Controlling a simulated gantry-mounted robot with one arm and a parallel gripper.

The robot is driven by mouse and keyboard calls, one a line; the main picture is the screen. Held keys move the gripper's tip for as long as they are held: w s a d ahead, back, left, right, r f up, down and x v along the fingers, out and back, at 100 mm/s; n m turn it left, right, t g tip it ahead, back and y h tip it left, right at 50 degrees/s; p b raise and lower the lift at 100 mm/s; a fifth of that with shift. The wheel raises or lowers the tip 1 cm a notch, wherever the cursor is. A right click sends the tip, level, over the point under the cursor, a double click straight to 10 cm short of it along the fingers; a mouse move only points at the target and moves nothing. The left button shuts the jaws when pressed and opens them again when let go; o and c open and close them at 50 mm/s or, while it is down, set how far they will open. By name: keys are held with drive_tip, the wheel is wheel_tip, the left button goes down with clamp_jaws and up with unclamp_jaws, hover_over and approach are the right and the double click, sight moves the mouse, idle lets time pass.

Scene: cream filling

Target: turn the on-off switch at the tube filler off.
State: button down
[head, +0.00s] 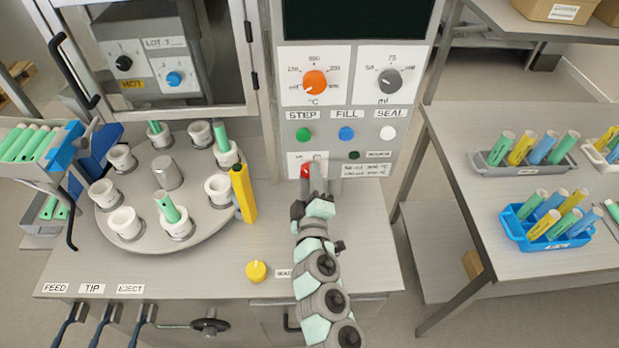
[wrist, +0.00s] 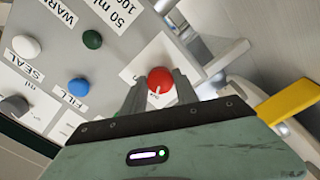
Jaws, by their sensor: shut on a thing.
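The on-off switch is a red round knob (head: 305,171) with a white pointer line, low on the left of the tube filler's grey front panel (head: 345,125). In the wrist view the red knob (wrist: 160,80) sits between the two fingertips of my gripper (wrist: 158,92), with its white line pointing toward the gripper. In the head view my gripper (head: 320,182) reaches up to the panel and its fingers cover part of the knob and its label. The gripper is shut on the red knob. The label's on and off marks are too small or hidden to read.
Above are green (head: 303,134), blue (head: 346,134) and white (head: 388,133) buttons, with orange (head: 314,82) and grey (head: 389,82) dials. A turntable (head: 140,230) with cups, a yellow post (head: 243,193) and a yellow knob (head: 257,271) stand left of my arm. A tube-rack table is right.

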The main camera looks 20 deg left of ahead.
drive_tip(key=shift+r, duration=0.1)
idle(0.3)
drive_tip(key=c, duration=0.9)
unclamp_jaws()
drive_tip(key=shift+c, duration=0.2)
drive_tip(key=p+v, duration=0.1)
drive_tip(key=v, duration=0.9)
drive_tip(key=shift+s, duration=0.35)
drive_tip(key=shift+d, duration=0.25)
